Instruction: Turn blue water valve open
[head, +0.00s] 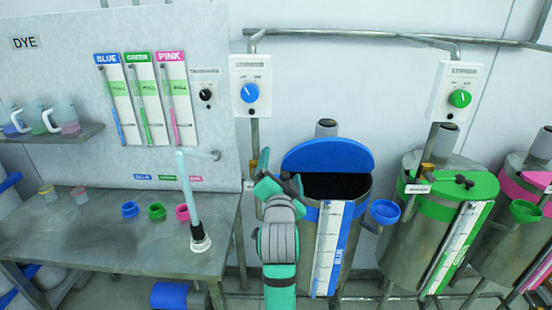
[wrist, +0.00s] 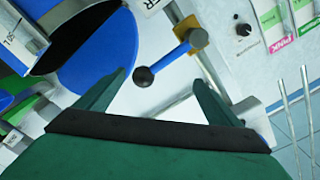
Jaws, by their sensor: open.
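The blue water valve is a blue lever (wrist: 170,58) with a black ball knob (wrist: 145,76) on its end, fixed to a brass body (wrist: 195,36) on a grey pipe. My green gripper (head: 280,184) is in front of the valve, open and empty. In the wrist view my gripper (wrist: 162,82) has its two fingers spread, with the black knob appearing between the tips. I cannot tell whether the knob lies between the fingers or beyond them.
The blue drum's open blue lid (head: 325,155) stands close right of my gripper, with a white scale (head: 328,245) in front. A control box (head: 250,86) with a blue knob hangs above. The steel table (head: 100,245) with a tap is left. Green and pink drums stand right.

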